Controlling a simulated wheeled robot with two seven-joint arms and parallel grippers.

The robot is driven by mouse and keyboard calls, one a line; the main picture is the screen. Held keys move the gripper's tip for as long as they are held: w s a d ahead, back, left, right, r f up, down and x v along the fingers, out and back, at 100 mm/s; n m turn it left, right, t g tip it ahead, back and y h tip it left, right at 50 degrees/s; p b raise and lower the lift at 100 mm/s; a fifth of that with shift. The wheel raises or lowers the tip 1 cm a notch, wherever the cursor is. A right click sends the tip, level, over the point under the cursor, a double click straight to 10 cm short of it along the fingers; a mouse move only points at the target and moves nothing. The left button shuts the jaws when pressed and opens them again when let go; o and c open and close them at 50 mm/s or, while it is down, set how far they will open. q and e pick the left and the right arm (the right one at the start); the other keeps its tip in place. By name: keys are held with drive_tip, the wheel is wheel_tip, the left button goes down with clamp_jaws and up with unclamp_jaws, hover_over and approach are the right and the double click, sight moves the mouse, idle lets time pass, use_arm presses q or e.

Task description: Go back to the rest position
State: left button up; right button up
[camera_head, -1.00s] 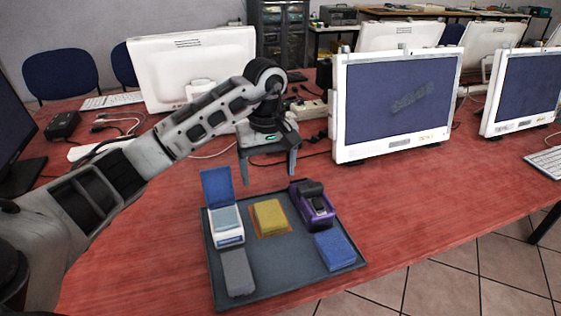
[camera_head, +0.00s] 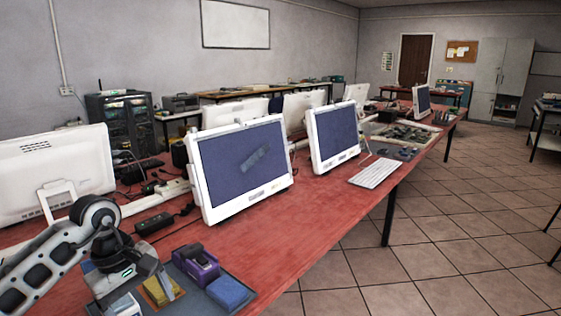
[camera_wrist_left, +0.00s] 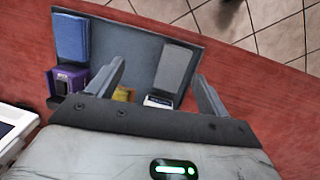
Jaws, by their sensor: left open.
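My left gripper (camera_wrist_left: 158,88) is open in the left wrist view, with nothing between its two fingers. It is above the dark tray (camera_wrist_left: 138,42). In the head view my left arm comes in at the bottom left, and the gripper (camera_head: 145,290) partly hides the tray's contents. The tray holds a purple device (camera_head: 195,264), a blue block (camera_head: 230,291), a yellow block (camera_head: 157,291) and a white box (camera_head: 124,305). A grey block (camera_wrist_left: 175,68) shows on the tray in the left wrist view. My right gripper is not in view.
Monitors (camera_head: 243,165) stand along the red table (camera_head: 265,225), with a keyboard (camera_head: 374,173) farther right. A black adapter (camera_head: 154,223) and cables lie behind the tray. The table in front of the nearest monitor is clear. Tiled floor (camera_head: 430,260) is open at the right.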

use_arm(q)
drive_tip(key=s+d+f+n+h, duration=0.1)
drive_tip(key=s+d+n+h, duration=0.15)
drive_tip(key=d+h, duration=0.45)
drive_tip(key=s+d+f+n+h, duration=0.1)
drive_tip(key=s+d+n+h, duration=0.15)
drive_tip(key=d, duration=0.85)
drive_tip(key=s+d+r+n+t+h, duration=0.2)
drive_tip(key=d+r+n+t+h, duration=0.35)
drive_tip(key=n, duration=0.65)
drive_tip(key=a+f+n+t+y, duration=0.3)
drive_tip(key=a+n+t+y, duration=0.25)
drive_tip(key=n, duration=0.85)
drive_tip(key=a+f+n+t+y, duration=0.35)
drive_tip(key=n+t, duration=0.25)
drive_tip(key=n, duration=0.9)
drive_tip(key=s+a+f+n+g+y, duration=0.3)
drive_tip(key=s+f+n+g+y, duration=0.2)
drive_tip(key=s+f+n, duration=0.5)
wheel_tip(320, 180, down, 3)
drive_tip(key=n+g, duration=0.1)
drive_tip(key=n, duration=0.2)
drive_tip(key=shift+s+a+n, duration=0.15)
drive_tip(key=shift+a+n, duration=0.15)
